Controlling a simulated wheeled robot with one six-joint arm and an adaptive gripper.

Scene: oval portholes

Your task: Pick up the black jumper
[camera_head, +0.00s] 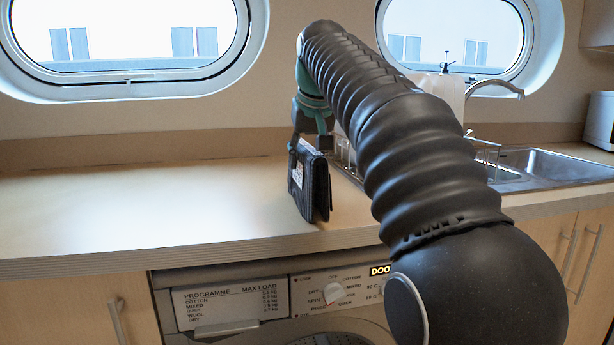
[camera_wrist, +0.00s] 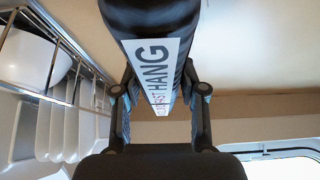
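The black jumper (camera_head: 312,187) shows as a dark, folded, upright bundle near the front edge of the counter. I cannot tell whether its lower edge rests on the counter. A white label on its left side reads "HANG" in the wrist view, where the jumper (camera_wrist: 146,18) fills the top middle. My gripper (camera_head: 311,143) is above it, pointing down, with the fingers at its top edge. In the wrist view my gripper's fingers (camera_wrist: 160,78) lie on both sides of the jumper and appear to press on it. The fingertips are partly hidden.
The wooden counter (camera_head: 130,205) is clear to the left. A wire dish rack (camera_wrist: 75,55) with white dishes stands close behind my arm. A steel sink (camera_head: 560,170) is at the right. A washing machine (camera_head: 240,300) is under the counter, and oval portholes line the wall.

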